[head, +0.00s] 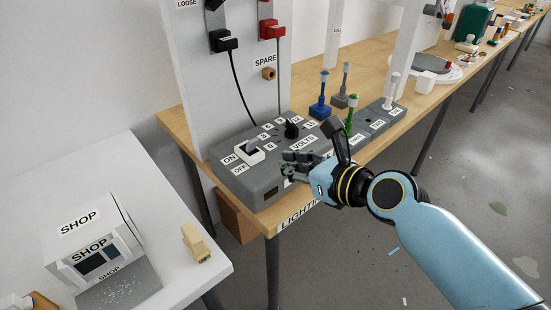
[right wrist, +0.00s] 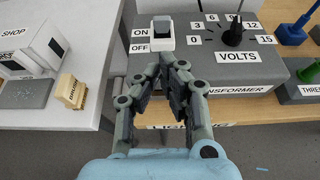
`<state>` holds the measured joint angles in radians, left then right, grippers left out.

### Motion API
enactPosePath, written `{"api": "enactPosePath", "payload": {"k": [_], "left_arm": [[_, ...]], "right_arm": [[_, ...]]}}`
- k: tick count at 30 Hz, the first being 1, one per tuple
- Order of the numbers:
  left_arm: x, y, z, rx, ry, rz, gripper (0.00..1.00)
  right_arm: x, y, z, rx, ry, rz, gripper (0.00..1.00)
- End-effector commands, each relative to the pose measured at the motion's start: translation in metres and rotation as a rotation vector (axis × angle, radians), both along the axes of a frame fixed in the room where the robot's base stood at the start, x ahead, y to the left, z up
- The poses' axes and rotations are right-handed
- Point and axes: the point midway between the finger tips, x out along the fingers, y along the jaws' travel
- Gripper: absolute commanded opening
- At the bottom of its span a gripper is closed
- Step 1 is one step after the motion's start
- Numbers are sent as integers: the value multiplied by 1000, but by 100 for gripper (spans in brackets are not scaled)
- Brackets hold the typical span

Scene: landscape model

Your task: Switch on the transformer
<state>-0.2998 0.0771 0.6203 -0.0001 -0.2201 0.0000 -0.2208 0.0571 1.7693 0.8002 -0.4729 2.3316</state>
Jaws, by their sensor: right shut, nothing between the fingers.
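The transformer (head: 232,180) is a dark grey box on the wooden table. Its white switch (head: 249,150) has a grey rocker, with ON and OFF labels to its left. In the right wrist view the switch (right wrist: 162,32) is just beyond my fingertips; I cannot tell which way its rocker is set. A black knob (head: 291,129) stands among numbers above the VOLTS label. My right gripper (head: 286,166) is shut and empty, to the right of the switch and near the box's front edge, apparently not touching the switch. My left gripper is not in view.
Blue (head: 320,106), green (head: 349,122) and other levers stand right of the knob. A white panel (head: 210,90) with black and red plugs rises behind the transformer. A white table with a SHOP model (head: 85,245) and a wooden piece (head: 194,243) is at lower left.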

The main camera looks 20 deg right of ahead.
Motion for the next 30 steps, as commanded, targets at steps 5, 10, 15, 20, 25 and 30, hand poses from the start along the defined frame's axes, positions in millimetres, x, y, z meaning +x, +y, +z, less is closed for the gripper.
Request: {"api": "enactPosePath", "payload": {"k": [5,10,15,20,25,30], "left_arm": [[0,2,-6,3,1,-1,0],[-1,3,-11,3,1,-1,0],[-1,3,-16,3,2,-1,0],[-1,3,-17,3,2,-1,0],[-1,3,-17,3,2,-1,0],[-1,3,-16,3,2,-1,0]], "right_arm": [[27,10,-11,1,-2,0,0],[54,19,-23,-1,-1,-1,0],[73,27,-31,-1,0,0,0],[80,29,-33,-2,0,1,0],[81,30,-33,-2,0,1,0],[81,30,-33,-2,0,0,0]]}}
